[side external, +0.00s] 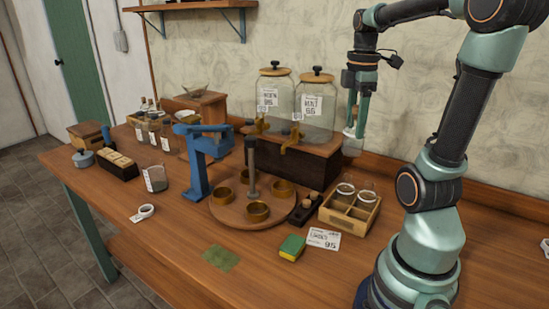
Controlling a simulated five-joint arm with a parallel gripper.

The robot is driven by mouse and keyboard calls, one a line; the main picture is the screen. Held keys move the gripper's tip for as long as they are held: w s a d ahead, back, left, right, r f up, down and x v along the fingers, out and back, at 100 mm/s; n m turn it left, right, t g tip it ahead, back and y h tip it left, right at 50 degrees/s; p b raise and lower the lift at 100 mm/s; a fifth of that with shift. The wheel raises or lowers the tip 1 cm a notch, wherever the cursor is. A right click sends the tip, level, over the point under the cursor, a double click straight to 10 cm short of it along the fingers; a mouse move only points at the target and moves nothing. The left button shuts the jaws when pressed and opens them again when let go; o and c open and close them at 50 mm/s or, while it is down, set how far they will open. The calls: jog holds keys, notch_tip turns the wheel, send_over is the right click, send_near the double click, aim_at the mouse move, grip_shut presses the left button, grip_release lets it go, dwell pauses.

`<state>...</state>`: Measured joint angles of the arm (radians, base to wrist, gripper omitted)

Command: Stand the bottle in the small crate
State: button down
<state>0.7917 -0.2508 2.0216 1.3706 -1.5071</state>
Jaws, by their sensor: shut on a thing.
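My gripper (356,122) points down at the upper right, in front of the wall. It is shut on a small clear bottle (353,146), which hangs upright below the fingers. The bottle is small in this view and its details are faint. The small wooden crate (345,225) stands on the table below, divided into compartments. Round glass tops show in its back compartments, and its front compartments look empty. The bottle is well above the crate, apart from it and toward its back side in the picture.
Two large glass jars with taps (315,105) stand on a dark wooden box left of my gripper. A round wooden stand with brass cups (257,211), a dark tray (305,209), a price card (323,238) and a green-yellow sponge (292,247) lie near the crate.

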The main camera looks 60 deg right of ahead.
jog(key=s+m, duration=0.1)
jog(key=s, duration=0.3)
send_over(350, 209)
jog(key=s+a, duration=0.2)
jog(key=s, duration=0.1)
notch_tip(350, 209, down, 21)
jog(key=shift+r, duration=0.1)
jog(key=shift+c, duration=0.6)
grip_release()
